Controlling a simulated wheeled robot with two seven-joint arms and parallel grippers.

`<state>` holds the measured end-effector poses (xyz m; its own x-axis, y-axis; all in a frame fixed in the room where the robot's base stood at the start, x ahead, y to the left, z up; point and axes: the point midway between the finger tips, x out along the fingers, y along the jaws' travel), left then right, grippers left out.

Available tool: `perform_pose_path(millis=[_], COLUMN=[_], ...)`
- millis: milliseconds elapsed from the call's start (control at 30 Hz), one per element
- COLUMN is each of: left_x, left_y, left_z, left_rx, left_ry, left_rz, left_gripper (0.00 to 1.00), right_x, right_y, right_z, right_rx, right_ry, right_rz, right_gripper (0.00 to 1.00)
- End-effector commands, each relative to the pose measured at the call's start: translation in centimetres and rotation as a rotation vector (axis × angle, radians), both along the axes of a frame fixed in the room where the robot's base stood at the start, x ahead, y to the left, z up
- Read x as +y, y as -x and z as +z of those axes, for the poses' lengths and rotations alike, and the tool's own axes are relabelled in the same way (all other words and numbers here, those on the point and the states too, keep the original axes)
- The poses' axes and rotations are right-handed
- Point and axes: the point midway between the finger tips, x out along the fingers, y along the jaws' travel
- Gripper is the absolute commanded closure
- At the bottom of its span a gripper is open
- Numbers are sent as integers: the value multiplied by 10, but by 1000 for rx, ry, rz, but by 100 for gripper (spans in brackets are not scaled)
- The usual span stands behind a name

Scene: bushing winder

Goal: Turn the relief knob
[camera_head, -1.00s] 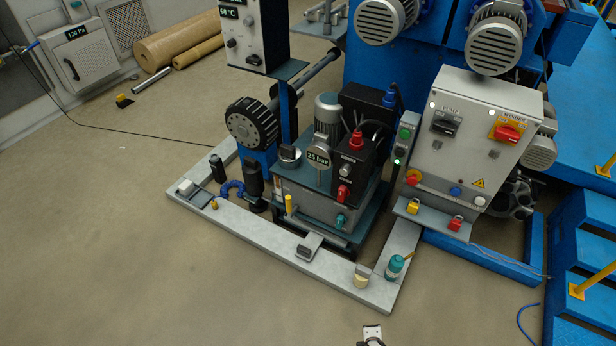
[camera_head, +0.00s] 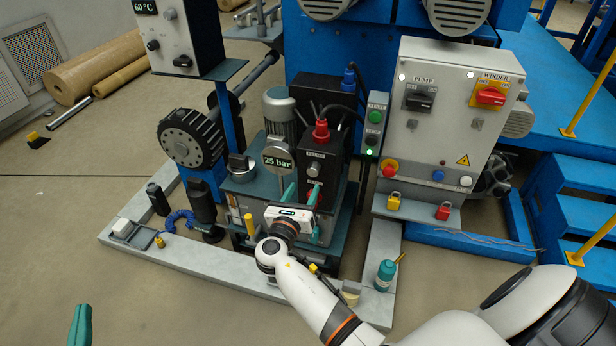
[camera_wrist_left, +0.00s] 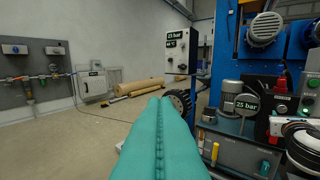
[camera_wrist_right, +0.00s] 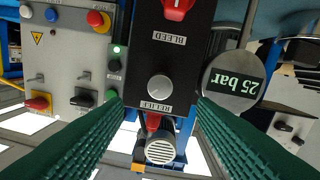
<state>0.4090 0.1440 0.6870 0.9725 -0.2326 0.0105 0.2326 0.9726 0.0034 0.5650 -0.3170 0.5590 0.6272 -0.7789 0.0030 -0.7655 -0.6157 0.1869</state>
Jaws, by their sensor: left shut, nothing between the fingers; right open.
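The relief knob (camera_head: 313,169) is a small silver knob on the front of the black valve block (camera_head: 327,155). In the right wrist view the knob (camera_wrist_right: 160,87) appears upside down, with its RELIEF label beside it. My right gripper (camera_head: 306,185) is open in front of the block. In its wrist view the two teal fingers (camera_wrist_right: 160,105) lie on either side of the knob, with no visible contact. My left gripper (camera_head: 80,326) is shut and empty at the lower left, away from the machine; its closed fingers (camera_wrist_left: 160,130) fill the lower middle of its wrist view.
A red BLEED knob (camera_wrist_right: 178,8) sits on the same block, below the relief knob. The round 25 bar gauge (camera_head: 279,158) stands close on the left. A control cabinet (camera_head: 450,130) is to the right. Open floor lies around my left gripper.

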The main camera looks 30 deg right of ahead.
Motion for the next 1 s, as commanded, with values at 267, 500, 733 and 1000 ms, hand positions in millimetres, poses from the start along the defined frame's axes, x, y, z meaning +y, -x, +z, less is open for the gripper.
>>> perform_pose_path(millis=[267,500,733,1000], left_x=[-6,-7,-7,-7], left_y=[5,13,15,15], left_z=[44,66,70,70], left_rx=[-306,-448,-470,-469], left_ry=[81,121,128,126], left_rz=[-18,-27,-27,-27], left_gripper=[100,100,100,100], right_x=[-42,-57,-60,-59], right_y=[-33,-46,-48,-48], right_z=[-2,-1,-1,-1], right_rx=[0,0,1,1], right_ry=[0,-1,-2,-2], right_rz=[-1,0,1,1], right_gripper=[48,48,48,74])
